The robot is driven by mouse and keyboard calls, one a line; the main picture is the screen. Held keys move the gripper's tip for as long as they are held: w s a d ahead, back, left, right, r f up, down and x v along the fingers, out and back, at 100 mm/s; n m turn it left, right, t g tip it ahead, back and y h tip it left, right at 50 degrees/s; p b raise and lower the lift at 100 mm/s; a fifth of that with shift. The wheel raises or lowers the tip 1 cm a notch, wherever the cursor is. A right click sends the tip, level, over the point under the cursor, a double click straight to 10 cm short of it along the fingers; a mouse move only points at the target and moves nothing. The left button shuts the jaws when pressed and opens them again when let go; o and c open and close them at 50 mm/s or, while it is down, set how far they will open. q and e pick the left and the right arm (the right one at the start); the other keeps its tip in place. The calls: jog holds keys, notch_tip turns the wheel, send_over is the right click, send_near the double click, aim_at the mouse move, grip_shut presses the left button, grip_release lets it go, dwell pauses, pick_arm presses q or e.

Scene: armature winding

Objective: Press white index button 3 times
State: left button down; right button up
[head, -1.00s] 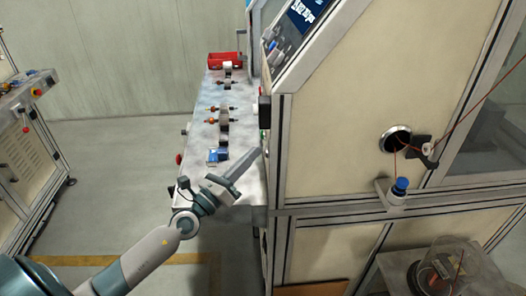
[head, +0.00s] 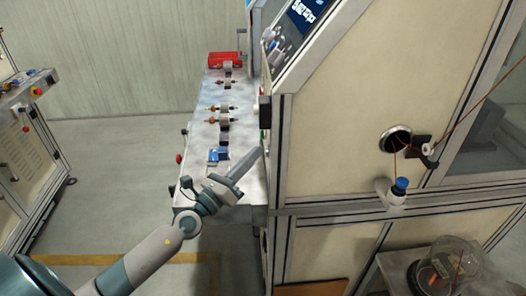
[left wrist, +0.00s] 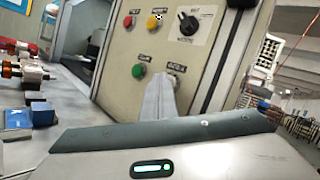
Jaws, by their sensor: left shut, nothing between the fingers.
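In the left wrist view, the white index button (left wrist: 176,70) is on the beige control panel, low and right of the green button. My left gripper (left wrist: 160,86) is shut and empty, and its fingertips point at the panel just beside and below the white button, overlapping part of it in this view. I cannot tell whether they touch it. In the head view, my left gripper (head: 256,155) reaches to the machine's edge beside the bench. The panel's face and the button are hidden there. My right gripper is not in view.
The panel also has a green button (left wrist: 138,70), a red button (left wrist: 127,20), a yellow button (left wrist: 152,21) and a black rotary switch (left wrist: 188,22). The bench (head: 196,178) holds a red bin (head: 225,58), wound armatures and a blue object (head: 217,154). Floor left of the bench is clear.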

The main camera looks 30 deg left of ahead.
pick_arm(q)
jog(key=shift+a, duration=0.1)
jog(key=shift+s+a+b, duration=0.4)
jog(key=shift+a+b, duration=0.1)
jog(key=shift+a, duration=0.05)
jog(key=shift+w+d, duration=0.2)
jog(key=shift+d, duration=0.15)
dwell(0.5)
dwell(0.5)
